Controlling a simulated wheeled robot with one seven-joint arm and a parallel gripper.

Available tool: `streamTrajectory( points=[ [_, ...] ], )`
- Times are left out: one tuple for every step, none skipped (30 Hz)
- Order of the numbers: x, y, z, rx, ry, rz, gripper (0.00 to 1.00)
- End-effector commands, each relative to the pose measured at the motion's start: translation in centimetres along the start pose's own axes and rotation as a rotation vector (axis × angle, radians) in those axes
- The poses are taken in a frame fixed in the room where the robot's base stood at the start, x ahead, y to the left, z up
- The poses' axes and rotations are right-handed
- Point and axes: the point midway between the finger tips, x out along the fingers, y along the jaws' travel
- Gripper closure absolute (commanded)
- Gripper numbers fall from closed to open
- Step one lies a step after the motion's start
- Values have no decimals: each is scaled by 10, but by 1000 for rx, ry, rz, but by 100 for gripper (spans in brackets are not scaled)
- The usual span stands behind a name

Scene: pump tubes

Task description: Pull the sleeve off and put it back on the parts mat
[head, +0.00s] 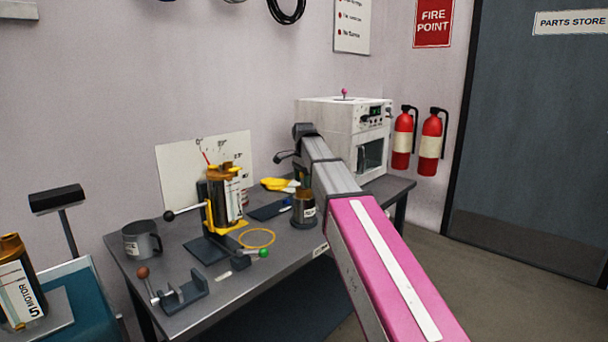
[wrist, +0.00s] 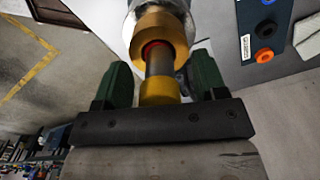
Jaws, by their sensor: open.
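In the wrist view, my gripper (wrist: 160,72) is open, with one green finger on each side of a grey shaft. A yellow band (wrist: 160,93), which may be the sleeve, sits around the shaft between the fingers, close to the palm. A brass collar (wrist: 158,36) with a red ring inside its mouth surrounds the shaft farther out. I see gaps between the fingers and the yellow band. A dark flat mat (head: 267,211), possibly the parts mat, lies on the bench beside a brass-topped dark pot (head: 304,208).
The grey bench (head: 190,258) holds a mug (head: 141,239), a pump stand (head: 224,200), an orange ring (head: 256,238) and a clamp (head: 180,295). A white machine (head: 336,116) stands at the back right. A panel with sockets (wrist: 266,40) is right of my gripper.

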Motion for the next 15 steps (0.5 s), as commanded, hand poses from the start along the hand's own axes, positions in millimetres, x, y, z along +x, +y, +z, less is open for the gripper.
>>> streamTrajectory(
  points=[
    [1,0,0,0,0,0,35],
    [1,0,0,0,0,0,35],
    [1,0,0,0,0,0,35],
    [1,0,0,0,0,0,35],
    [1,0,0,0,0,0,35],
    [1,0,0,0,0,0,35],
    [1,0,0,0,0,0,35],
    [1,0,0,0,0,0,35],
    [1,0,0,0,0,0,48],
    [1,0,0,0,0,0,58],
    [1,0,0,0,0,0,67],
    [1,0,0,0,0,0,80],
    [1,0,0,0,0,0,90],
    [1,0,0,0,0,0,91],
    [1,0,0,0,0,0,91]
  ],
)
